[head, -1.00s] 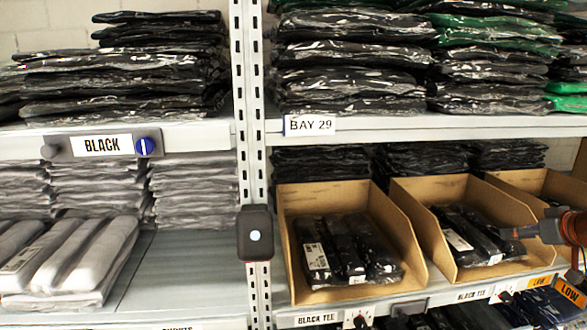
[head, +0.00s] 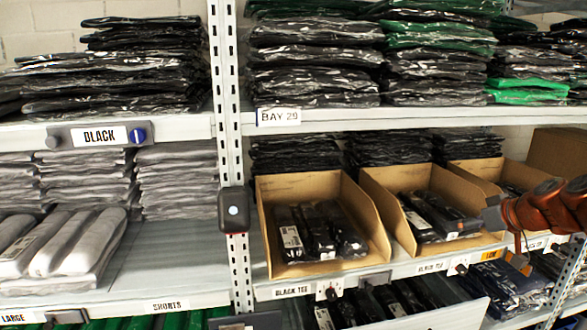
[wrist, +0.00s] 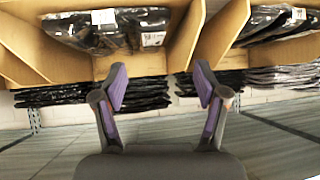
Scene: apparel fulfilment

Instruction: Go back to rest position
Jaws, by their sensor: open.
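My gripper (wrist: 158,82) is open in the wrist view, with its two purple-padded fingers apart and nothing between them. Beyond the fingertips are the cardboard bins with bagged black garments (wrist: 105,30). In the head view my orange arm enters at the right edge, in front of the bins. The gripper end (head: 492,215) shows there only as a dark part beside the middle bin; its fingers are hard to make out.
Cardboard bins (head: 268,235) with packed black tees stand on the middle shelf at the right. A grey upright post (head: 224,110) carries a small dark device (head: 234,210). Folded white garments (head: 60,245) lie on the left shelf.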

